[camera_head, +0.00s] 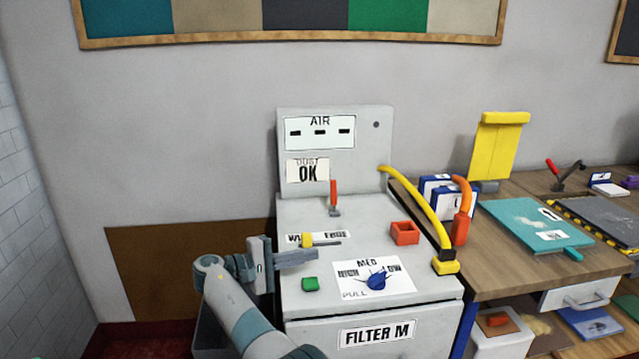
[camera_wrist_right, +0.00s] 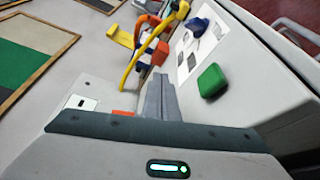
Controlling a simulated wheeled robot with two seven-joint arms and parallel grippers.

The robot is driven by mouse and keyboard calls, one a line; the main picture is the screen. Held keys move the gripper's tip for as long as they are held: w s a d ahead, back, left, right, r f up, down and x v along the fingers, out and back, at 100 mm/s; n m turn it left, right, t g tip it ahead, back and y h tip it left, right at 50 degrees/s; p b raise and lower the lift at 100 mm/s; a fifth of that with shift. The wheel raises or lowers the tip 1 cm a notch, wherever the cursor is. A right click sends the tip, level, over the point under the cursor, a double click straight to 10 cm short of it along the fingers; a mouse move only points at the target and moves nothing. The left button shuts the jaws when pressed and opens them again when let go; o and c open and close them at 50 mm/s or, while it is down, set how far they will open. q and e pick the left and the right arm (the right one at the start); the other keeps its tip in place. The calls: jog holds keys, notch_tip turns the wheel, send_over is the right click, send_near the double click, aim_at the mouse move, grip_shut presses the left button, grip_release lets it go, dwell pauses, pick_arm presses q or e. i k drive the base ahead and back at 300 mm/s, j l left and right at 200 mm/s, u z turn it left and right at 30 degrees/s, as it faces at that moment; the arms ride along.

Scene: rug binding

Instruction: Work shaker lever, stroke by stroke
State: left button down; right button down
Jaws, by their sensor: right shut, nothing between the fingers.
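A grey filter machine (camera_head: 375,215) stands against the wall. A small upright lever with a red handle (camera_head: 333,193) stands at the back of its top. A yellow knob with a grey bar (camera_head: 307,240) lies in front of a partly covered label. I cannot tell which of the two is the shaker lever. My right gripper (camera_head: 314,254) comes in from the left over the top, just in front of the yellow knob. Its fingers (camera_wrist_right: 160,98) are shut with nothing between them. Contact with the knob cannot be told. My left gripper is not in view.
A wooden bench (camera_head: 500,276) with a teal board (camera_head: 535,228) stands to the right.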

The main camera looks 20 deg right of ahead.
aim_at(333, 182)
jog(key=i+l, duration=0.15)
jog(key=i, duration=0.25)
jog(key=i+l, duration=0.15)
jog(key=i, duration=0.25)
jog(key=i+l, duration=0.15)
jog(key=i, duration=0.2)
